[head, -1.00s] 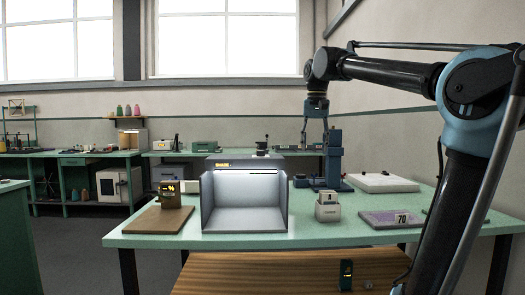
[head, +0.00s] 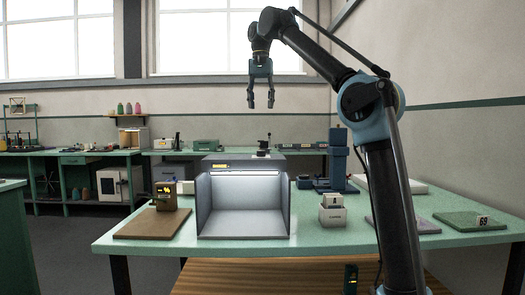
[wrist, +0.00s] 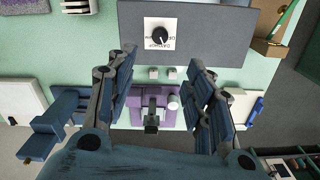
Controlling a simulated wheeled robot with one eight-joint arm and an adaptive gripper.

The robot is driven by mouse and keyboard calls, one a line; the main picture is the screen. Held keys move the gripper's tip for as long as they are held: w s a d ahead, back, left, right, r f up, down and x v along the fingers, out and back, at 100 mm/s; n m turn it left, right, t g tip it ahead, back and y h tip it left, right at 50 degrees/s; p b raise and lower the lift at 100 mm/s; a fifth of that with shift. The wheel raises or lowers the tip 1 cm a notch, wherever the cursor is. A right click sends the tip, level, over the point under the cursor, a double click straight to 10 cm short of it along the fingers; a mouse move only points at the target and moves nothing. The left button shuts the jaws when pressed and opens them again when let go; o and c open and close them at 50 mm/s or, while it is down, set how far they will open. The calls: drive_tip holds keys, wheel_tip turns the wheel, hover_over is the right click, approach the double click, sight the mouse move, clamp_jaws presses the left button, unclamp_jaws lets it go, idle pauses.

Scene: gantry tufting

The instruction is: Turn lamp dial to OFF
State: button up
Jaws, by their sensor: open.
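The lamp is a grey light booth (head: 201,215) in the middle of the green table, its inside lit. In the wrist view the dial (wrist: 161,33) is a black round knob on a white plate on the booth's grey top (wrist: 215,35). Its small lettering is partly hidden and too small to read for sure. My gripper (head: 261,104) points down, empty, well above the booth's back part. In the wrist view its two fingers (wrist: 160,58) are spread apart, with the dial just beyond their tips.
A purple device (wrist: 152,100) with a black top stands close behind the booth. A white card box (head: 333,213) and a tall blue stand (head: 338,160) are on the right. Space above the booth is free.

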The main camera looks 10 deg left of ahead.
sight(261, 153)
wheel_tip(261, 153, down, 17)
drive_tip(key=shift+f, duration=0.1)
idle(0.8)
drive_tip(key=shift+c, duration=0.6)
